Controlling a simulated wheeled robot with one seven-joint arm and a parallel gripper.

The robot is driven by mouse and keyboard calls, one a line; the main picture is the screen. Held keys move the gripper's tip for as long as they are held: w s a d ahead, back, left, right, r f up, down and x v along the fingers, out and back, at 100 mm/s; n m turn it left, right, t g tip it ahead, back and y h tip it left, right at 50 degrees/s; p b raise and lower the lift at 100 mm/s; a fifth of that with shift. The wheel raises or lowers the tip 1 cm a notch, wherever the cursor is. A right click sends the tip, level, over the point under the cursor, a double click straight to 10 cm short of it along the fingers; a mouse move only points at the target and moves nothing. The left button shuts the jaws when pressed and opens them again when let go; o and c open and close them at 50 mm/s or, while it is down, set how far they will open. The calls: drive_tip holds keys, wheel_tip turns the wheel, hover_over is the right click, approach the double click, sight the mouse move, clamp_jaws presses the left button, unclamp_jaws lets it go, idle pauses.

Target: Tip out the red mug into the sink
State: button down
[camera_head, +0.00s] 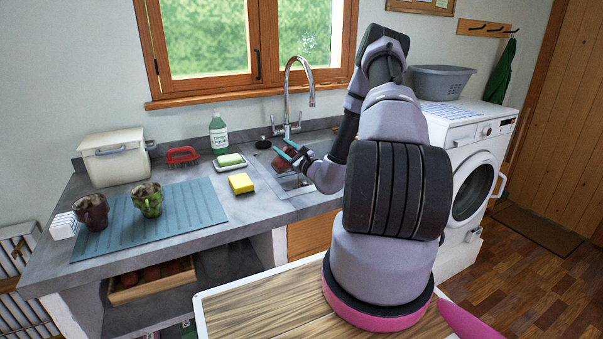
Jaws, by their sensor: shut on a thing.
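My gripper (290,152) is over the sink (291,183), in front of the tall tap (287,100). Its teal fingers are shut on a small reddish-brown object, which looks like the red mug (283,161). The mug is small in view and partly covered by the fingers, so its tilt and its contents cannot be made out. The fingers point to the left. My arm hides the right part of the sink.
A dark maroon mug (92,212) and a green mug (149,200) stand on the blue mat (193,208), both with dark contents. A yellow sponge (241,183), soap dish (230,164), green bottle (218,132) and red brush (183,156) are left of the sink.

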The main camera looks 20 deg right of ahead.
drive_tip(key=shift+d+r+m, duration=0.3)
drive_tip(key=shift+d+m, duration=0.05)
drive_tip(key=shift+m, duration=0.35)
drive_tip(key=shift+w+d+f+m+h, duration=0.15)
drive_tip(key=shift+d+f+m+h, duration=0.1)
drive_tip(key=shift+d+m, duration=0.35)
drive_tip(key=shift+w+d+f+m+h, duration=0.15)
drive_tip(key=shift+d+f+m, duration=0.05)
drive_tip(key=shift+d+m, duration=0.35)
idle(0.4)
drive_tip(key=shift+w+d+r+m+t+h+p, duration=0.15)
drive_tip(key=shift+d+m+p, duration=0.2)
drive_tip(key=shift+m, duration=0.25)
drive_tip(key=shift+d+r+m+t+h+p, duration=0.15)
drive_tip(key=shift+d+m+p, duration=0.1)
drive_tip(key=shift+d+m, duration=0.25)
idle(0.5)
drive_tip(key=shift+a+f, duration=0.1)
drive_tip(key=shift+a, duration=0.05)
